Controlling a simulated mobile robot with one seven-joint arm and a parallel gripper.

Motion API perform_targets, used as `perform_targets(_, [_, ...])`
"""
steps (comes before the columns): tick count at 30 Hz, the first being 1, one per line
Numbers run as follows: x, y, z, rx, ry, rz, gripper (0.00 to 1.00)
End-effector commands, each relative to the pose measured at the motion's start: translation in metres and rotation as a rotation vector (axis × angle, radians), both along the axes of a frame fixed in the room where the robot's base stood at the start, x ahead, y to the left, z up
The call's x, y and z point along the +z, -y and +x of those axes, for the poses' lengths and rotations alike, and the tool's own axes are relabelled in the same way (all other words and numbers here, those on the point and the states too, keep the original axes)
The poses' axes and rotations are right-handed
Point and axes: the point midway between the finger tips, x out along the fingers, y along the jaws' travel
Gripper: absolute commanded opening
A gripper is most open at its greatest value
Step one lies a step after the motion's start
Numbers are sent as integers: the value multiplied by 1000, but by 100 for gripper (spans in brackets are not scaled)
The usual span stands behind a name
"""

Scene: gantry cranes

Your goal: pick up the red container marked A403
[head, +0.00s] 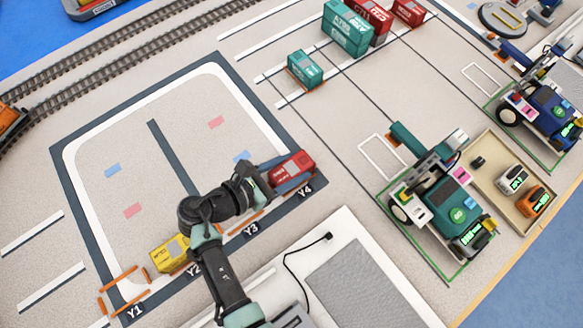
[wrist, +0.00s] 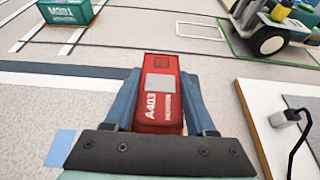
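The red container marked A403 (wrist: 160,92) is at the right end of the bay row, at Y4, in the head view (head: 291,167). My gripper (wrist: 160,108) has one blue finger along each long side of it, with no clear gap between fingers and container in the wrist view. In the head view my gripper (head: 287,178) is low over Y4, and its near finger covers part of the container's side. The container looks level. Whether its underside touches the floor is hidden.
A yellow container (head: 170,253) stands at Y2, beside my arm. Orange corner guides (head: 121,276) mark Y1. A green container (head: 305,69) stands farther back. A green vehicle (head: 440,200) is to the right. A white-edged board with a black cable (head: 327,237) lies in front.

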Motion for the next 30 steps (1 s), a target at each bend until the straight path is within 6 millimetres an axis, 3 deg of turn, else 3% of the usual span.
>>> perform_targets(1, [0,0,0,0,0,0,44])
perform_targets(9, [0,0,0,0,0,0,0])
perform_targets(19, [10,0,0,-1,1,1,0])
perform_targets(30, [81,0,0,0,3,2,0])
